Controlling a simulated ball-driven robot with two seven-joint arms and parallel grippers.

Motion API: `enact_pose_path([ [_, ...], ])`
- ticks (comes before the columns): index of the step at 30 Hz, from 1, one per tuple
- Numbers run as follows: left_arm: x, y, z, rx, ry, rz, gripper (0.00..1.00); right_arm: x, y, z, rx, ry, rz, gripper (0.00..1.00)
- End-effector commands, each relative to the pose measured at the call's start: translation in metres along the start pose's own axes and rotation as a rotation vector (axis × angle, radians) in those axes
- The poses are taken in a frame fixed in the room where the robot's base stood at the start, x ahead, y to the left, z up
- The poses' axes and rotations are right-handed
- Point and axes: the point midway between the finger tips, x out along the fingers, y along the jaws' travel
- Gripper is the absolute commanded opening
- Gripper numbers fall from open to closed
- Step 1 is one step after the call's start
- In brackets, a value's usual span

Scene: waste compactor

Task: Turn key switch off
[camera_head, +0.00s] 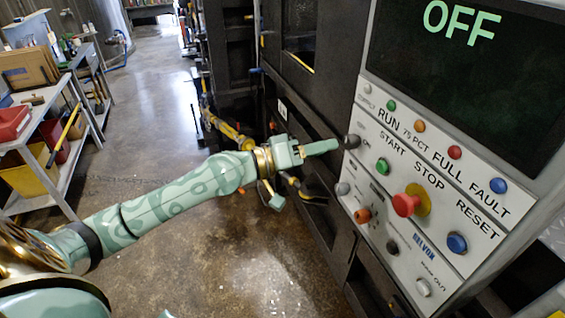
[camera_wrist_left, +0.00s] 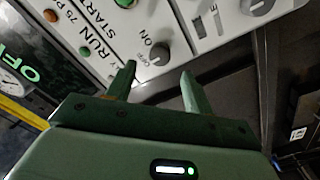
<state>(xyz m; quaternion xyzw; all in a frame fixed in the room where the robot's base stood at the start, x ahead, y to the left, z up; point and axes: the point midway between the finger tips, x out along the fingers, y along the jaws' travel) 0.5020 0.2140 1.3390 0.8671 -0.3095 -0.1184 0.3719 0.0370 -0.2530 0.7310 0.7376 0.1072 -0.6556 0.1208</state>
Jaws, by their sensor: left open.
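The grey control panel (camera_head: 432,190) stands at the right in the head view. The key switch, a dark round knob (camera_head: 352,141), sits at its left edge beside an "ON" label. It also shows in the left wrist view as a grey knob (camera_wrist_left: 160,54) with a light mark. My left gripper (camera_head: 336,146) points at the switch from the left. In the left wrist view the two fingers (camera_wrist_left: 159,74) are apart, with the knob just beyond and between their tips. Whether they touch it I cannot tell. The panel screen (camera_head: 460,70) reads "OFF". My right gripper is not in view.
Below the switch are a green start button (camera_head: 382,166), a red stop button (camera_head: 405,204) and a blue reset button (camera_head: 457,243). Another grey knob (camera_wrist_left: 257,6) is near the switch in the wrist view. A shelf (camera_head: 62,150) stands far left; open floor lies between.

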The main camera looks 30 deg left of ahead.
Motion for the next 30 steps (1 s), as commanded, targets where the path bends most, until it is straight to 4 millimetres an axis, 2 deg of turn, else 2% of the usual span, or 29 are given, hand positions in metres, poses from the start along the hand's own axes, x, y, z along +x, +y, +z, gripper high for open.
enact_pose_path([
  [1, -0.016, -0.007, 0.007, 0.005, -0.005, -0.005, 0.52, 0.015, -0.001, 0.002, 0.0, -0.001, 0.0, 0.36],
  [3, -0.037, -0.01, 0.009, 0.006, -0.006, -0.007, 0.52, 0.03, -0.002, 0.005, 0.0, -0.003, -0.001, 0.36],
  [6, -0.062, -0.011, 0.01, 0.002, -0.005, -0.007, 0.52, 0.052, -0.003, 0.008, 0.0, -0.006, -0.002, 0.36],
  [9, -0.079, -0.007, 0.008, -0.003, -0.004, -0.003, 0.52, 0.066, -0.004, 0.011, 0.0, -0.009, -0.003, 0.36],
  [18, -0.099, -0.002, 0.002, -0.002, 0.0, -0.001, 0.52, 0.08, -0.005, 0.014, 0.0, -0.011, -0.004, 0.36],
  [30, -0.1, -0.001, 0.0, 0.0, 0.0, 0.0, 0.52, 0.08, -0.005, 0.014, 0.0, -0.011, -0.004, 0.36],
])
